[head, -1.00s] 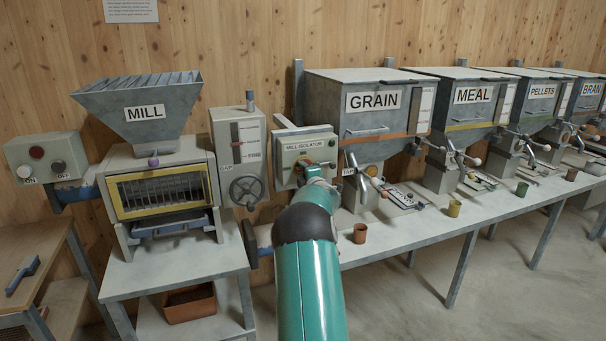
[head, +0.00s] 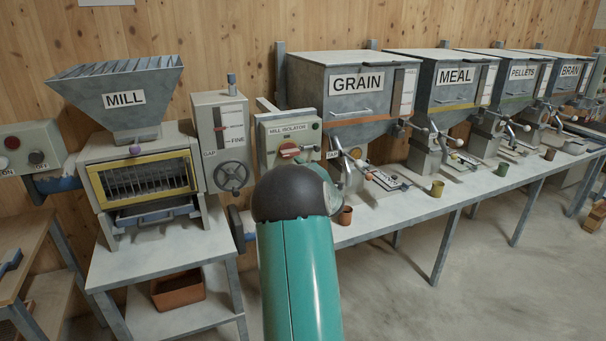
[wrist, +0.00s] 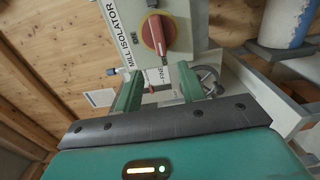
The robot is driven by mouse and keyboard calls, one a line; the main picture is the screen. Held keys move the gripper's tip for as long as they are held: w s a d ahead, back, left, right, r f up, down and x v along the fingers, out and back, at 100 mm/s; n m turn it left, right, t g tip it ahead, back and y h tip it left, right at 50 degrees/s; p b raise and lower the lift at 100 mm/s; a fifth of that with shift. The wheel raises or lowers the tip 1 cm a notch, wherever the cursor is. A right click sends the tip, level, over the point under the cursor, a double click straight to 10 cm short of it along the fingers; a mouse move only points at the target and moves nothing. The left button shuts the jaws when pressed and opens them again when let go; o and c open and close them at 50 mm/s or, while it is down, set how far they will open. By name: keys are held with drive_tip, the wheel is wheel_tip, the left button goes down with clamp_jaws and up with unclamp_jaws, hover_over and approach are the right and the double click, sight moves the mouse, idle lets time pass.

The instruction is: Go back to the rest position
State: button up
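In the head view my teal arm with its dark joint rises at the bottom centre, and it hides my gripper. The grey mill isolator box (head: 288,140) with its red handle (head: 289,151) is on the wall side just above my arm. In the wrist view my gripper (wrist: 159,72) has its two teal fingers apart with nothing between them. The isolator box (wrist: 185,25) and its red handle (wrist: 153,34) are beyond the fingertips, apart from them. The handle lies roughly level in the head view.
The mill (head: 140,170) stands on a grey table at left. Hoppers for grain (head: 343,95), meal (head: 452,90) and more line a long bench at right. A rust-coloured cup (head: 345,215) is on the bench close to my arm. The right foreground floor is open.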

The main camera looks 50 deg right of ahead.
drive_tip(key=v, duration=0.2)
drive_tip(key=shift+s+a, duration=0.2)
drive_tip(key=shift+s, duration=0.1)
idle(0.3)
drive_tip(key=w+a+r+m+g, duration=0.1)
drive_tip(key=w+a+r+m, duration=0.15)
drive_tip(key=a, duration=0.45)
drive_tip(key=w+a+r+m+g, duration=0.1)
drive_tip(key=a+r+m, duration=0.3)
drive_tip(key=a, duration=0.3)
drive_tip(key=s+a+r+m+g+y, duration=0.1)
drive_tip(key=s+a+m+g+y, duration=0.2)
drive_tip(key=a, duration=1.5)
drive_tip(key=s+a+f+m+g+y, duration=0.1)
drive_tip(key=s+a+f+g+y, duration=0.1)
drive_tip(key=s+a, duration=0.7)
drive_tip(key=s+a+f+m+g+y, duration=0.1)
drive_tip(key=s+a+f+g+y, duration=0.1)
drive_tip(key=s+a, duration=0.8)
drive_tip(key=a+f+y, duration=0.1)
drive_tip(key=a+y, duration=0.1)
drive_tip(key=a, duration=0.5)
drive_tip(key=shift+g, duration=0.4)
